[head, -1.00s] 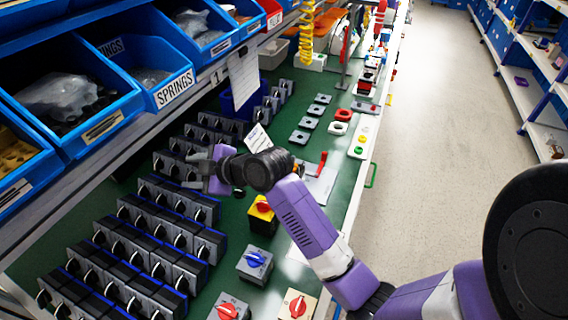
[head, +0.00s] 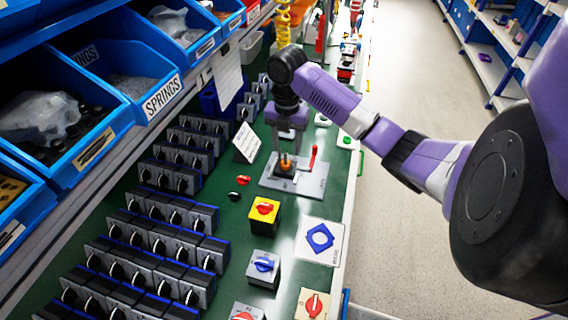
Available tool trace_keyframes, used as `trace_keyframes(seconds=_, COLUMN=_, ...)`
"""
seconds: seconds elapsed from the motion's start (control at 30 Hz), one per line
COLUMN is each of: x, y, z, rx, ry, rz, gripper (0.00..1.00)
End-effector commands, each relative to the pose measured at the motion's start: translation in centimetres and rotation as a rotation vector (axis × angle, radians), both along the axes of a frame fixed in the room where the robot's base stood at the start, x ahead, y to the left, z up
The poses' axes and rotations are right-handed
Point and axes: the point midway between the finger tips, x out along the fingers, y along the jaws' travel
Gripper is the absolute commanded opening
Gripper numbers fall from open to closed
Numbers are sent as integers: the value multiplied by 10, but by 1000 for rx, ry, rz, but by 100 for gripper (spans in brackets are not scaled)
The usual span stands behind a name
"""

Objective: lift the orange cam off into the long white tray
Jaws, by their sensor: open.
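The orange cam (head: 286,162) sits upright on a dark base in a grey fixture plate (head: 313,186) with a red lever beside it. My gripper (head: 287,149) points down right over the cam, open. Whether its fingers are beside the cam or just above it I cannot tell.
A white card (head: 246,143) stands left of the fixture. Loose red and black knobs (head: 239,188) lie nearby. A yellow switch box (head: 263,217) and a white sheet with a blue frame (head: 320,240) are in front. Rows of grey switches (head: 160,240) fill the left.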

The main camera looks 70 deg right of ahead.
Motion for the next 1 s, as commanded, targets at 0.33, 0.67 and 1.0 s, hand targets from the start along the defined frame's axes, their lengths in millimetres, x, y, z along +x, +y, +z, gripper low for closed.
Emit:
trace_keyframes(seconds=0.33, x=-1, y=2, z=-42, rx=2, ry=-2, rz=-3, gripper=48)
trace_keyframes(seconds=0.67, x=0, y=2, z=-61, rx=-1, ry=-4, rz=-2, gripper=48)
trace_keyframes(seconds=1.0, x=-1, y=2, z=-61, rx=-1, ry=-3, rz=-2, gripper=1)
